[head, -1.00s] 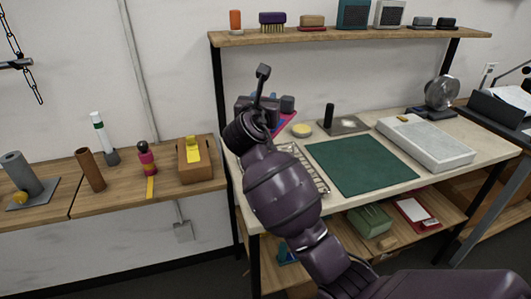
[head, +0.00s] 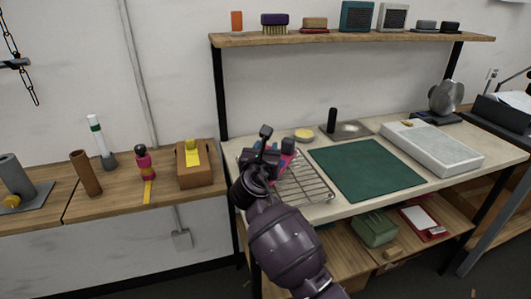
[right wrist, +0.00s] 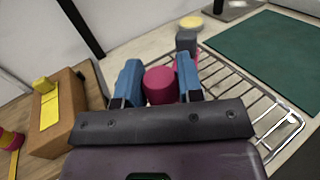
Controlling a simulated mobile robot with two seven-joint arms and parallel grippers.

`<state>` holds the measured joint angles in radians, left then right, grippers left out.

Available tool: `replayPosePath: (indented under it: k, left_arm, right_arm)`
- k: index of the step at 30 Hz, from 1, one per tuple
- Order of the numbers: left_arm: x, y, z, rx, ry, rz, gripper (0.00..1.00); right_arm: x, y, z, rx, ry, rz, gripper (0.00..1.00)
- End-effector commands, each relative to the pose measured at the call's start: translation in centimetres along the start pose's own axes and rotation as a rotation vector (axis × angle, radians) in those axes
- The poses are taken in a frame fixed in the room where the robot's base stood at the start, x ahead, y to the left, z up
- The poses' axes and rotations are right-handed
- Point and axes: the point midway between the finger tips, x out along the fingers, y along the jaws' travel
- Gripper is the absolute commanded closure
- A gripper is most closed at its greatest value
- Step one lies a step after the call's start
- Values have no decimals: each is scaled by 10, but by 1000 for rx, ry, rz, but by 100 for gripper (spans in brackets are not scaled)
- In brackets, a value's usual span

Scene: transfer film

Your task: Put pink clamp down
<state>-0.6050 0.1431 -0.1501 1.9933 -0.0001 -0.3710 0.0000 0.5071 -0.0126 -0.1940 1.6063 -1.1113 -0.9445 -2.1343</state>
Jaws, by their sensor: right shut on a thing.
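My right gripper (head: 272,152) is low over the back left part of the workbench, at the left end of a wire rack (head: 310,188). Its blue fingers (right wrist: 158,82) are shut on the pink clamp (right wrist: 160,85), whose round pink end shows between them in the right wrist view. A dark grey part (right wrist: 187,41) shows just beyond it. In the head view the gripper mostly hides the clamp, and I cannot tell whether it touches the rack. My left gripper is out of view.
A green mat (head: 366,170) lies right of the rack. A yellow round dish (head: 304,135) and a black upright cylinder (head: 332,120) stand behind. A wooden block with a yellow piece (head: 195,176) and a pink-and-black figure-like object (head: 144,163) stand on the left table.

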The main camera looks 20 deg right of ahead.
Motion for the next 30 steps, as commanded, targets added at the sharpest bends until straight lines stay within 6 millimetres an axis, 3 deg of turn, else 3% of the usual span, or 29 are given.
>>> replayPosePath:
  k: [12, 13, 17, 27, 30]
  left_arm:
    - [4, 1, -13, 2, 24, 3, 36]
    - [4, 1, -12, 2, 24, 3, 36]
    - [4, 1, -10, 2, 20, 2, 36]
    - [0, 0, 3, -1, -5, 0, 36]
    - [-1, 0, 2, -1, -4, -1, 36]
  right_arm:
    - [0, 0, -3, 0, -5, 1, 100]
    - [0, 0, -4, 0, -3, 1, 61]
    - [0, 0, -4, 1, -3, 1, 41]
    - [0, 0, -1, 2, -3, 1, 40]
    - [-9, 0, -1, 2, -2, 1, 40]
